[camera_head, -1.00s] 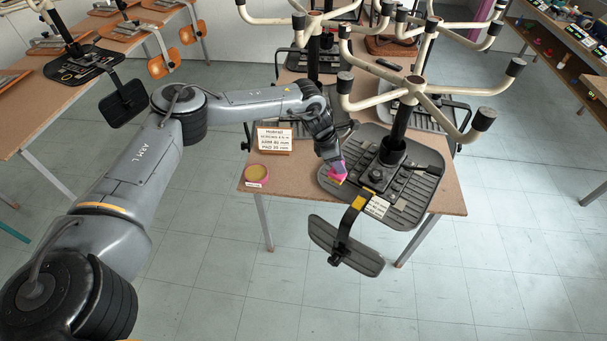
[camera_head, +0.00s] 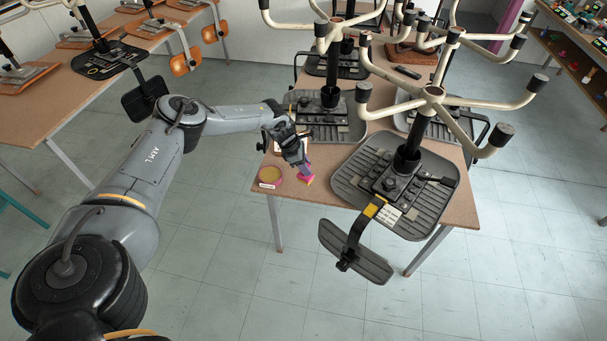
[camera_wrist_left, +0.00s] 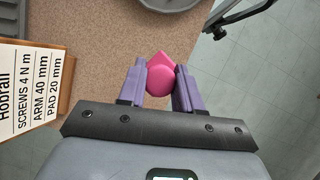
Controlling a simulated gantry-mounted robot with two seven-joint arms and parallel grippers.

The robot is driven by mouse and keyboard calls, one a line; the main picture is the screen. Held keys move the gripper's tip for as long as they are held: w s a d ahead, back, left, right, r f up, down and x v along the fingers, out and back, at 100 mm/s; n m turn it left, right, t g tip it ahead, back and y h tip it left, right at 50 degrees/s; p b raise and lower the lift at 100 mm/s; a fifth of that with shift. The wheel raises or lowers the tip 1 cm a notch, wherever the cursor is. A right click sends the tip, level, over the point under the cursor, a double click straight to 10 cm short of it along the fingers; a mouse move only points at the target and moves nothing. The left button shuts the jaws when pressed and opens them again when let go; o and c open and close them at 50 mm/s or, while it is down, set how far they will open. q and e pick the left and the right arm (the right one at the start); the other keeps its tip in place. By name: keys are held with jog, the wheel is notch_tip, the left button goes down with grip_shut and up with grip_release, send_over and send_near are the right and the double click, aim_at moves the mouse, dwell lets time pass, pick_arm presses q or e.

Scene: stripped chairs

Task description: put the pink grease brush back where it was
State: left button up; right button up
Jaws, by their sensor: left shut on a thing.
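The pink grease brush (camera_head: 306,179) is in my left gripper (camera_head: 301,166), over the front left part of the table, just right of the round grease tin. In the left wrist view the pink brush (camera_wrist_left: 160,76) sits between the two purple fingers of my left gripper (camera_wrist_left: 160,84), which are shut on it. I cannot tell whether the brush touches the tabletop. The grease tin (camera_head: 271,174) has a pink rim and yellowish grease. My right gripper is not in view.
An upturned chair (camera_head: 385,175) with a black ribbed seat stands right of the gripper, its backrest overhanging the front edge. Other upturned chairs (camera_head: 328,108) stand behind. The white sign (camera_wrist_left: 25,95) is mostly hidden by my arm in the head view. Bare tabletop (camera_head: 335,147) shows between.

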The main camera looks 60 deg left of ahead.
pick_arm(q)
jog(key=shift+s+a+f, duration=0.1)
jog(key=shift+a+f, duration=0.15)
jog(key=shift+a, duration=0.15)
jog(key=shift+f, duration=0.2)
jog(key=shift+f+b, duration=0.55)
jog(key=shift+f, duration=1.25)
jog(key=o, duration=1.1)
jog(key=shift+f, duration=0.1)
